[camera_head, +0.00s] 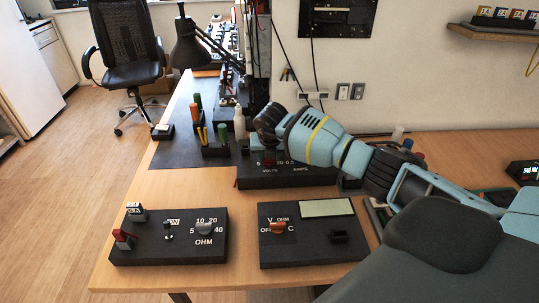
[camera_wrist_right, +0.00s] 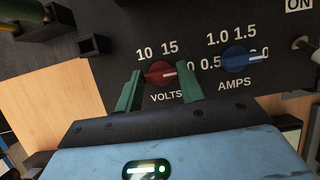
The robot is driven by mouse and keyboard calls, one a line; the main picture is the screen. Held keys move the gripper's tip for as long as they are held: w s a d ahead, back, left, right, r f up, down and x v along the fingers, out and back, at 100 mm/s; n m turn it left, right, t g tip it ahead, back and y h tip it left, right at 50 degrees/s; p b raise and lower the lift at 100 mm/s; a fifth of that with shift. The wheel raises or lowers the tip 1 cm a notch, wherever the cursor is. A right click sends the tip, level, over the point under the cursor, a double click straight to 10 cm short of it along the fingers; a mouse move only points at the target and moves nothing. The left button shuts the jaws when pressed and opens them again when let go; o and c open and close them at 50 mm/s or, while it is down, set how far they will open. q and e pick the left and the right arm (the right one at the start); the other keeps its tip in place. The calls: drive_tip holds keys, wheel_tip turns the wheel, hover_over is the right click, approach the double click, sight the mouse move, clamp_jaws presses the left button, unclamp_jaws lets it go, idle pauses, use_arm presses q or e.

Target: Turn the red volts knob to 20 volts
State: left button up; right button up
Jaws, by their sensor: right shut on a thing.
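The red volts knob (camera_wrist_right: 158,73) is on a black power supply panel (camera_wrist_right: 110,68), above the label VOLTS. My right gripper (camera_wrist_right: 162,78) has its two green fingers on either side of the knob and is shut on it. The numbers 10 and 15 show above the knob. In the head view my right gripper (camera_head: 268,138) is over the power supply (camera_head: 290,180), and the knob is mostly hidden there. My left gripper is not in view.
A blue amps knob (camera_wrist_right: 238,60) is just right of the red knob. In front stand a black OHM box (camera_head: 165,250) and a black meter (camera_head: 310,257). Screwdrivers in a holder (camera_head: 214,150) and a black lamp (camera_head: 190,45) are to the left.

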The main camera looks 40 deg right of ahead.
sight(270, 170)
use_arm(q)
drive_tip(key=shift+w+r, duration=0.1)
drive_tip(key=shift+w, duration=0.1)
use_arm(e)
drive_tip(key=o, duration=1)
use_arm(q)
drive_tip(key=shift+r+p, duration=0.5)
drive_tip(key=shift+p, duration=0.05)
use_arm(e)
drive_tip(key=v, duration=0.8)
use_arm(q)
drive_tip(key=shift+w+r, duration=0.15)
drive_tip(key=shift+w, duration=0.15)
use_arm(e)
drive_tip(key=shift+w, duration=0.1)
